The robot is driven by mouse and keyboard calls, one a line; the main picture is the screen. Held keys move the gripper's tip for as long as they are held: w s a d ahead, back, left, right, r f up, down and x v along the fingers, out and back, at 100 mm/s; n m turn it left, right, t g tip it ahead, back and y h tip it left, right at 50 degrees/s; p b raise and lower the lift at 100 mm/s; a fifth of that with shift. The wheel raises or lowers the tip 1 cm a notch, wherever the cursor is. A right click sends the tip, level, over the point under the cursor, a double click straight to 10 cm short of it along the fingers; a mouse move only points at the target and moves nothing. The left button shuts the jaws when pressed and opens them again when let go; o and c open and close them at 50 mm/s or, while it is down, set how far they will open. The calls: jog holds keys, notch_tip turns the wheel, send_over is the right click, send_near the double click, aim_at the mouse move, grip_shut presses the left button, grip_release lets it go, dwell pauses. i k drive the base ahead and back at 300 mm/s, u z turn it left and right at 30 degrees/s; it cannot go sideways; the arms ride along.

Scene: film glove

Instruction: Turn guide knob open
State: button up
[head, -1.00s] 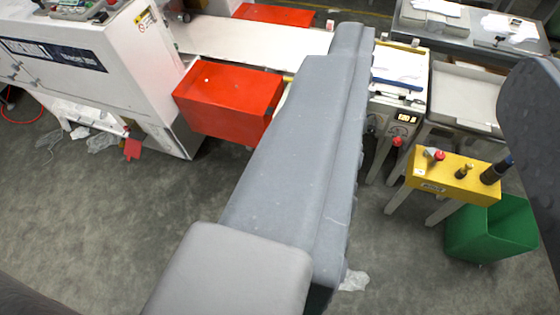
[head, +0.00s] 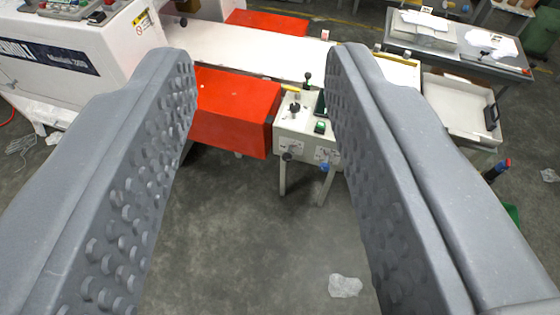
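My gripper (head: 262,62) is open and empty, its two grey studded fingers wide apart. Between the fingers, beyond them, stands a pale control box (head: 296,142) on legs. A black-topped lever (head: 307,77) and a small black knob (head: 295,108) are on its top, beside a green button (head: 320,127). A dark round knob (head: 286,157) and a blue knob (head: 324,167) are on its front. I cannot tell which one is the guide knob. The right finger hides the box's right side. Neither finger visibly touches the box.
A white machine (head: 75,65) is at the left. A pale tray (head: 455,105) and a grey table (head: 455,50) are at the right. The floor in front is mostly clear, with crumpled plastic (head: 345,286).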

aim_at(287, 156)
jog(key=u, duration=0.1)
jog(key=i, duration=0.65)
jog(key=z, duration=0.25)
jog(key=k, duration=0.5)
jog(key=z, duration=0.9)
jog(key=i, duration=0.4)
jog(key=z, duration=0.05)
